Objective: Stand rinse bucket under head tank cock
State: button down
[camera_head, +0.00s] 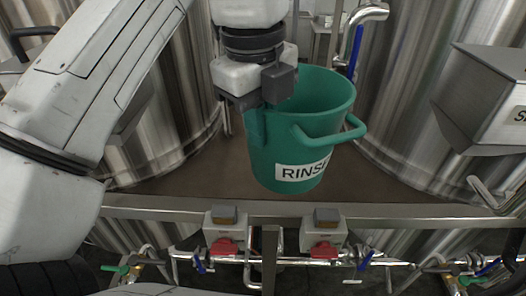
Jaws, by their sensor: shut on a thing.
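The green rinse bucket (295,150), with a white label reading "RINS…", is upright with its open top facing up. A loop handle (335,132) sticks out on its right side. My gripper (262,98) is shut on the bucket's left rim side. I cannot tell whether the bucket's base touches the brown deck (205,170) or hangs above it. A chrome spout with a blue lever (356,45) shows behind and to the right of the bucket; I cannot tell whether it is the head tank cock.
Large steel tanks stand on the left (170,110) and right (400,110). A grey labelled box (485,100) juts in at the right. A metal rail (160,207) crosses in front, with two red-knobbed boxes and pipes with coloured valves below it.

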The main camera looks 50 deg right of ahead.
jog(key=w+d+f, duration=0.1)
jog(key=w+d, duration=0.1)
jog(key=w+d+f+p, duration=0.1)
jog(key=w+d, duration=0.1)
jog(key=w+d+f, duration=0.1)
jog(key=d, duration=0.1)
jog(key=shift+w+d+f+p, duration=0.25)
jog(key=shift+w+f+p, duration=0.1)
jog(key=shift+w, duration=0.05)
jog(key=w+d+f, duration=0.3)
jog(key=f, duration=0.6)
jog(key=shift+p, duration=0.3)
jog(key=shift+f, duration=0.15)
jog(key=c, duration=1.3)
grip_release()
jog(key=shift+o, duration=0.2)
